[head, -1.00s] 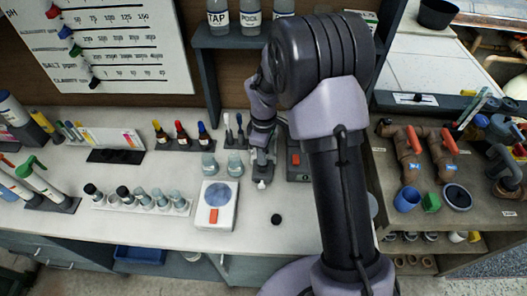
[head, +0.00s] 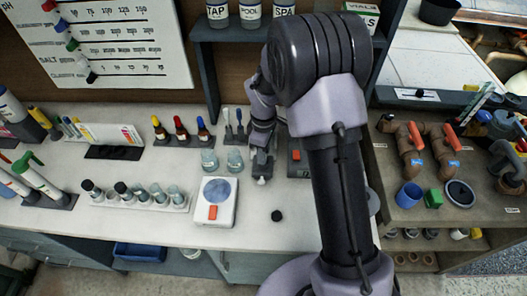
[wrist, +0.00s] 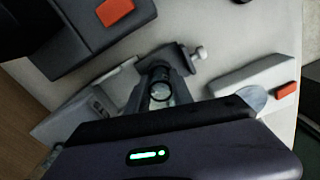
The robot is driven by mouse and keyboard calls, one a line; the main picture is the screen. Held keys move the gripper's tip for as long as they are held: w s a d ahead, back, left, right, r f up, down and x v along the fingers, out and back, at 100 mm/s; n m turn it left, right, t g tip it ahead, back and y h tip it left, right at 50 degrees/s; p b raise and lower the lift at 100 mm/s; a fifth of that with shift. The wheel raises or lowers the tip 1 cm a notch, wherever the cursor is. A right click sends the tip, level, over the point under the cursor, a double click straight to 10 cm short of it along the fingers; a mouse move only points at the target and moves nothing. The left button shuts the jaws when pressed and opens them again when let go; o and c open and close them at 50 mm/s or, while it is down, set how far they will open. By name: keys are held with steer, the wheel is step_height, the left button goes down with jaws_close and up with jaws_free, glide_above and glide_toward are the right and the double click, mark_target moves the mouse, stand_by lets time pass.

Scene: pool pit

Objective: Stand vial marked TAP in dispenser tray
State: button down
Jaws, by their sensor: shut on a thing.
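My gripper (head: 262,166) is low over the middle of the bench, partly hidden behind my own arm in the head view. In the wrist view my gripper (wrist: 160,88) is shut on a small clear vial (wrist: 160,92), seen from above as a dark ring with a pale inside. Its label is not readable. A grey fitting with a white knob (wrist: 201,53) is right beside the vial; I cannot tell whether it is the dispenser tray or whether the vial touches it.
A white meter (head: 215,201) with a red button stands left of my gripper, and a vial rack (head: 140,198) is further left. Two clear flasks (head: 209,160) stand close by. A black cap (head: 277,215) lies in front. Labelled bottles (head: 217,14) stand on the shelf.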

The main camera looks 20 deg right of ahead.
steer(key=shift+f+b, duration=0.3)
steer(key=shift+f, duration=0.1)
stand_by(0.5)
steer(key=c, duration=1)
jaws_free()
steer(key=shift+c, duration=0.2)
steer(key=shift+r, duration=0.1)
step_height(320, 180, up, 7)
steer(key=p, duration=0.5)
steer(key=shift+p, duration=0.3)
